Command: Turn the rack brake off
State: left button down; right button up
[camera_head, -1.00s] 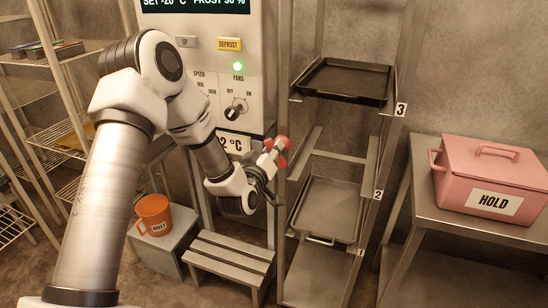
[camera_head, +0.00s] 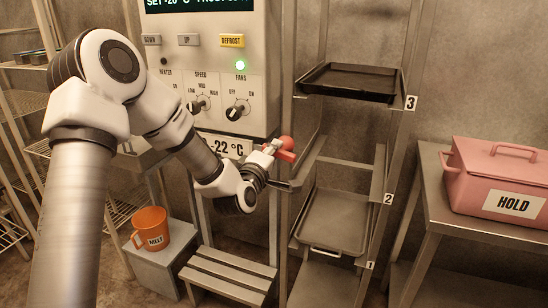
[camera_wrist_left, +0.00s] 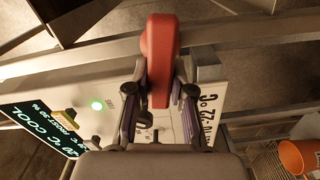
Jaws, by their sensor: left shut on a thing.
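The rack brake shows as a red lever with a round knob (camera_head: 286,143) at the left upright of the tray rack. In the left wrist view the red lever (camera_wrist_left: 160,50) stands lengthwise between the fingers. My left gripper (camera_head: 270,151) is shut on the red lever, with a dark finger on either side of it. In the left wrist view my gripper (camera_wrist_left: 160,100) hides the lever's lower end. No brake marking is readable. My right gripper is in neither view.
The rack (camera_head: 378,185) holds trays on numbered levels. A control panel (camera_head: 212,75) with a lit green lamp is on the left. A step stool (camera_head: 230,275) and an orange mug (camera_head: 151,228) stand below. A pink HOLD box (camera_head: 495,178) sits on the right table.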

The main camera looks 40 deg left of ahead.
pick_arm(q)
jog(key=shift+f+n, duration=0.1)
jog(key=shift+n, duration=0.2)
jog(key=c, duration=1)
grip_release()
jog(key=v, duration=0.7)
jog(key=shift+s, duration=0.2)
jog(key=shift+d, duration=0.1)
